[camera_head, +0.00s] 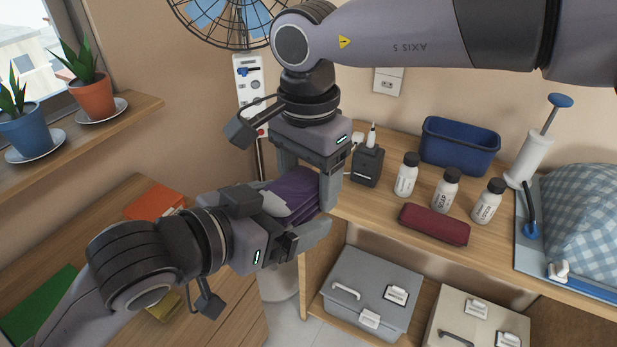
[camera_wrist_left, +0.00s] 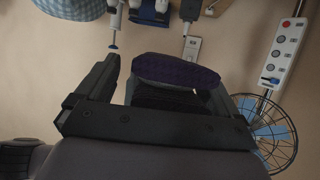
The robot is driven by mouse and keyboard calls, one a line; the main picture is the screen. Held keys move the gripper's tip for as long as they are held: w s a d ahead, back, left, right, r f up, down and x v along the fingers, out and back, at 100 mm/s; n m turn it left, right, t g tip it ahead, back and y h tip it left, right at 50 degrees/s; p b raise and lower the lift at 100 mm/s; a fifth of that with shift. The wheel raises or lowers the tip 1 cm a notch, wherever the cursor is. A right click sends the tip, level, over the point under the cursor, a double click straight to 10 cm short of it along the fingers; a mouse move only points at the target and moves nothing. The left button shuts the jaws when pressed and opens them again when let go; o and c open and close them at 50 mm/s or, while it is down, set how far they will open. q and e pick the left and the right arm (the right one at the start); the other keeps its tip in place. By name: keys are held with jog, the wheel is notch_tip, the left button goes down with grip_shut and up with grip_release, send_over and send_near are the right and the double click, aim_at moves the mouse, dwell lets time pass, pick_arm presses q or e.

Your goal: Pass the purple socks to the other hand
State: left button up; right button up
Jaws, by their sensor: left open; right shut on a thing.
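The purple socks (camera_head: 291,193) are a dark folded bundle at the middle of the head view. My right gripper (camera_head: 308,180) points down and is shut on the socks, with a finger on each side. My left gripper (camera_head: 300,222) reaches in from the lower left and is open. One of its fingers shows just below and right of the socks; the other is mostly hidden. In the left wrist view the socks (camera_wrist_left: 178,71) sit between the open fingers of my left gripper (camera_wrist_left: 158,75), nearer the right finger. I cannot tell whether they touch it.
A wooden shelf at the right holds white bottles (camera_head: 446,190), a maroon case (camera_head: 434,224), a blue bin (camera_head: 460,146) and a checked cloth pile (camera_head: 585,215). A wooden dresser (camera_head: 215,320) is lower left; a fan (camera_head: 228,20) is behind.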

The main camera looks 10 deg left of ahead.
pick_arm(q)
jog(key=shift+s+a+f+n+h, duration=0.15)
jog(key=shift+f+n+h, duration=0.15)
jog(key=shift+f+n, duration=0.25)
jog(key=s+a+f+n+t+y, duration=0.1)
jog(key=a+f+y, duration=0.15)
jog(key=f, duration=0.65)
jog(key=a+f+n+t+y, duration=0.15)
jog(key=a+f, duration=0.25)
jog(key=f, duration=0.5)
jog(key=s+a+f+g+y, duration=0.1)
jog(key=s+a+f, duration=0.2)
jog(key=f, duration=0.3)
jog(key=s+a+f+n+g+y, duration=0.1)
jog(key=s+a+f+g, duration=0.1)
jog(key=s+f, duration=0.4)
jog(key=shift+a+f+y, duration=0.3)
jog(key=shift+a+f, duration=0.3)
jog(key=shift+a, duration=0.3)
